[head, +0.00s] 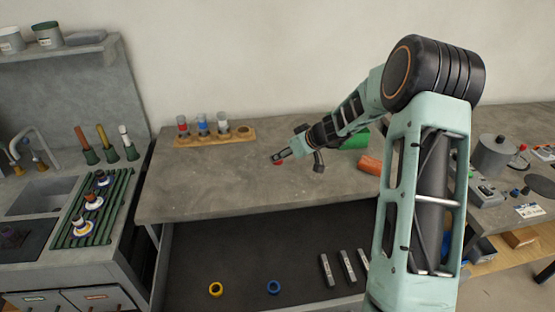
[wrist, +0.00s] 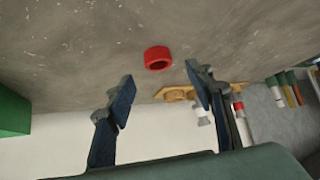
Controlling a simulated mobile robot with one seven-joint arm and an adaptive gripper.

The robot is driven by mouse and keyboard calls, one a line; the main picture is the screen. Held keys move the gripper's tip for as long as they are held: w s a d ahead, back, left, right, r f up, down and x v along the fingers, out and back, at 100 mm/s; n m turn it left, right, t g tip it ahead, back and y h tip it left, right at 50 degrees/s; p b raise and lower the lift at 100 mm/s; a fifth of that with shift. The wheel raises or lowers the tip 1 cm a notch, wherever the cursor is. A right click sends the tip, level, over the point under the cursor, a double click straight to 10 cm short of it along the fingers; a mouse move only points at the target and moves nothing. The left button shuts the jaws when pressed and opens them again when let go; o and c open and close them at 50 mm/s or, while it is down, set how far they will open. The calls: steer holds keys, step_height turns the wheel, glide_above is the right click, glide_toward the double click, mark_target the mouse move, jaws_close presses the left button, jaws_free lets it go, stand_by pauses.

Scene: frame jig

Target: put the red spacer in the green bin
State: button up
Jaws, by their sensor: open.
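The red spacer (wrist: 158,58) is a short ring with a dark hole on the grey worktop. In the wrist view it lies just beyond my fingertips, roughly in line with the gap between them. In the head view only a bit of the spacer (head: 277,162) shows beside my gripper (head: 284,155). My gripper is open and empty in the wrist view (wrist: 160,88). The green bin (head: 355,139) is on the worktop right of my gripper, partly hidden by my arm. Its green side also shows at the left edge of the wrist view (wrist: 14,111).
An orange object (head: 369,165) lies by the green bin. A wooden rack (head: 215,138) with small jars stands at the back left. A lower dark surface holds a yellow ring (head: 216,289), a blue ring (head: 274,287) and grey bars (head: 347,267). The worktop's left middle is clear.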

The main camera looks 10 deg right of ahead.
steer(key=shift+p+x, duration=0.45)
steer(key=shift+x, duration=1.65)
steer(key=shift+s+d+f, duration=0.1)
steer(key=shift+c, duration=0.3)
steer(key=c, duration=1.1)
steer(key=shift+c, duration=0.2)
